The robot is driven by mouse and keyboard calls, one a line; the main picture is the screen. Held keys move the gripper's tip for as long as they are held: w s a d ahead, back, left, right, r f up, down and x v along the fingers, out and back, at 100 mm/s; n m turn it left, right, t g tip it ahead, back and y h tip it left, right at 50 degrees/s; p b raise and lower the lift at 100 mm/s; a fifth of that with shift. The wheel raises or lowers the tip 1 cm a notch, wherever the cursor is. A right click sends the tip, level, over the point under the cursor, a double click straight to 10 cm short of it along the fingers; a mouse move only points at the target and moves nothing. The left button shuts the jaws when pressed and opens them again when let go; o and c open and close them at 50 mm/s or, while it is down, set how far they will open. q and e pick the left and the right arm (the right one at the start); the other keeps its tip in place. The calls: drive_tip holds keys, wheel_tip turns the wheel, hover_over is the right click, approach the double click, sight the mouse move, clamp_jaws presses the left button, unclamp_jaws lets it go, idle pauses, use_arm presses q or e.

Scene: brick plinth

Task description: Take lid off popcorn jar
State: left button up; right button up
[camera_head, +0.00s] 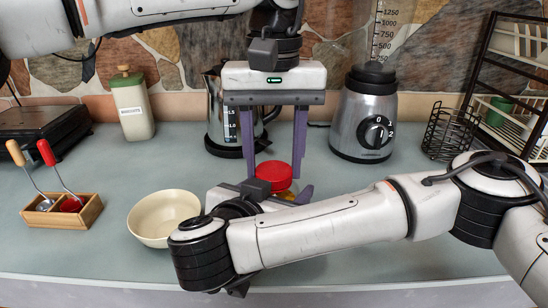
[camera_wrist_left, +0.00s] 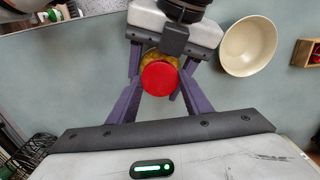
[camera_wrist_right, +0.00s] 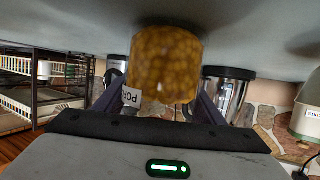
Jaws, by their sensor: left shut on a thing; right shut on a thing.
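The popcorn jar shows in the right wrist view (camera_wrist_right: 165,65) as a clear jar full of yellow kernels, with part of a "POP" label at its edge. Its red lid (camera_head: 273,174) sits at its top and also shows in the left wrist view (camera_wrist_left: 160,79). My left gripper (camera_head: 274,177) reaches down from above and is shut on the lid, one purple finger on each side. My right gripper (camera_head: 282,193) comes in low from the front and is shut on the jar. My right arm hides most of the jar in the head view.
A cream bowl (camera_head: 163,218) stands left of the jar. A wooden box (camera_head: 62,215) with two handled utensils is further left. A kettle (camera_head: 222,118), a blender (camera_head: 362,120), a canister (camera_head: 132,108) and a wire basket (camera_head: 450,132) stand behind. The counter between box and kettle is clear.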

use_arm(q)
drive_tip(key=n, duration=0.5)
drive_tip(key=shift+d, duration=0.1)
use_arm(e)
drive_tip(key=shift+a, duration=0.1)
use_arm(q)
drive_tip(key=n, duration=0.4)
drive_tip(key=shift+r, duration=0.1)
drive_tip(key=n, duration=0.8)
drive_tip(key=shift+n, duration=0.4)
drive_tip(key=n, duration=1.2)
drive_tip(key=shift+n, duration=0.4)
drive_tip(key=n, duration=0.6)
drive_tip(key=shift+r, duration=0.2)
